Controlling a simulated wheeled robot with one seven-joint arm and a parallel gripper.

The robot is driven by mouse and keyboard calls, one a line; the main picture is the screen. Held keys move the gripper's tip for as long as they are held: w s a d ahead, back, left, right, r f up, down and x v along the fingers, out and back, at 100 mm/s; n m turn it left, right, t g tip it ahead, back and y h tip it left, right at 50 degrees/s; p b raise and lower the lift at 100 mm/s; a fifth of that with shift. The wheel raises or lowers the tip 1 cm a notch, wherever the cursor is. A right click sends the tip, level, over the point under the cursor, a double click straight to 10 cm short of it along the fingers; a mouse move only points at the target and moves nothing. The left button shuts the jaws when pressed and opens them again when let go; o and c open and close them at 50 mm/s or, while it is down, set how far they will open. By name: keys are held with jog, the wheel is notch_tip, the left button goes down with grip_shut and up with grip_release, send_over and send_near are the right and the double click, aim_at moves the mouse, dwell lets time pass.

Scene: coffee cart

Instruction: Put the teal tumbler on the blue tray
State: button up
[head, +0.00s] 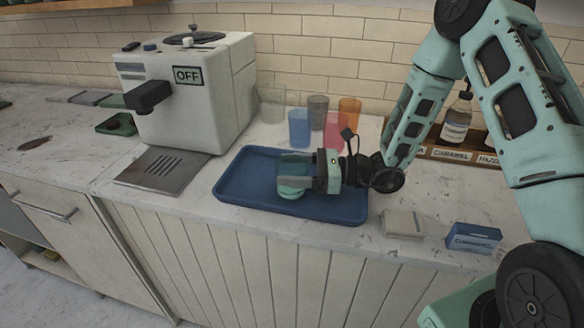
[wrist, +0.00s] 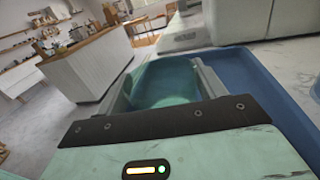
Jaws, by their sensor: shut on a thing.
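The teal tumbler (head: 296,163) is a see-through cup between the fingers of my gripper (head: 294,178). My gripper is shut on it, and both are over the middle of the blue tray (head: 240,190) in the head view. In the wrist view the tumbler (wrist: 168,82) fills the space between the two fingers. The blue tray (wrist: 262,88) shows to the right of it and below. The fingers partly hide the tumbler in the head view. I cannot tell whether its base touches the tray.
A white coffee machine (head: 190,95) marked OFF stands left of the tray. Blue (head: 299,128), grey, orange (head: 349,110), pink and clear tumblers stand behind the tray. A folded cloth (head: 403,223) and a blue box (head: 473,238) lie to the right. Syrup bottles (head: 456,122) stand at the back right.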

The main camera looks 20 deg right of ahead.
jog(key=shift+f, duration=0.1)
jog(key=o, duration=1.1)
jog(key=shift+r, duration=0.2)
jog(key=b+v, duration=0.2)
jog(key=v, duration=1)
